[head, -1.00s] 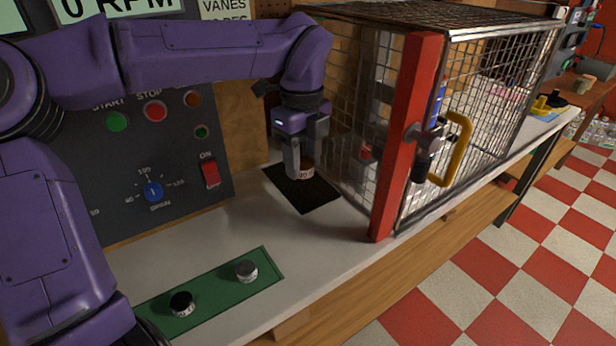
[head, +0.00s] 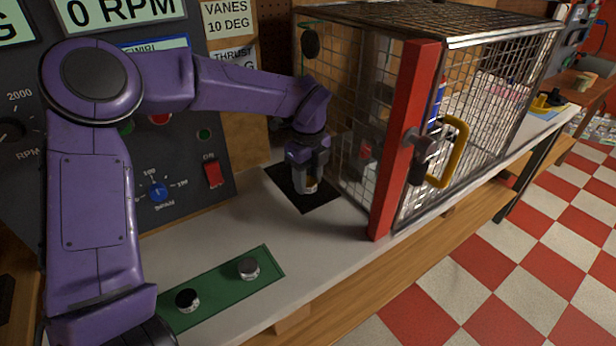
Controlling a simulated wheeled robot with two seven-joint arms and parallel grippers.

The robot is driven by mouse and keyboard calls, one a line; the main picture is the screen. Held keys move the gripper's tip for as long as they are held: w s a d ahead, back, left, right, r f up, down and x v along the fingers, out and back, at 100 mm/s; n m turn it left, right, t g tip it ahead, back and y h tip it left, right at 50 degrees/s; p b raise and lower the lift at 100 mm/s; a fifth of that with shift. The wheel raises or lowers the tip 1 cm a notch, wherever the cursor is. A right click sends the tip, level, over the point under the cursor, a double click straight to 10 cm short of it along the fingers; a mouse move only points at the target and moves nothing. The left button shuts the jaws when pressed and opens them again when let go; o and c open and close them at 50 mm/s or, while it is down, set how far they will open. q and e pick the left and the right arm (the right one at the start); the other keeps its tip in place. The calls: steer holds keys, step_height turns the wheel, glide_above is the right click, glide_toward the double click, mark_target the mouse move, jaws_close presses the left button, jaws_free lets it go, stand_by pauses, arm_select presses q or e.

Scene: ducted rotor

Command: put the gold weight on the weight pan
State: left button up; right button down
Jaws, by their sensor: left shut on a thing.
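My left gripper (head: 308,184) is low over the black mat (head: 322,202) beside the cage. It is shut on the gold weight (head: 312,184), which shows only as a small gold patch between the fingers. I cannot tell whether the weight still touches the mat. I cannot pick out the weight pan for certain. A dark round disc (head: 310,43) hangs near a thin green line at the cage's upper left corner. My right gripper is not in view.
A green tray (head: 222,287) with a black-and-white weight (head: 187,300) and a grey weight (head: 249,267) lies at the front. The wire cage (head: 490,120), with a red post (head: 402,140) and yellow handle (head: 455,150), stands right of my gripper. A control panel (head: 185,215) stands behind.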

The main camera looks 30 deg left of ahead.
mark_target(309, 181)
arm_select(q)
steer(key=o, duration=1.1)
step_height(309, 181, up, 12)
steer(key=shift+r, duration=0.15)
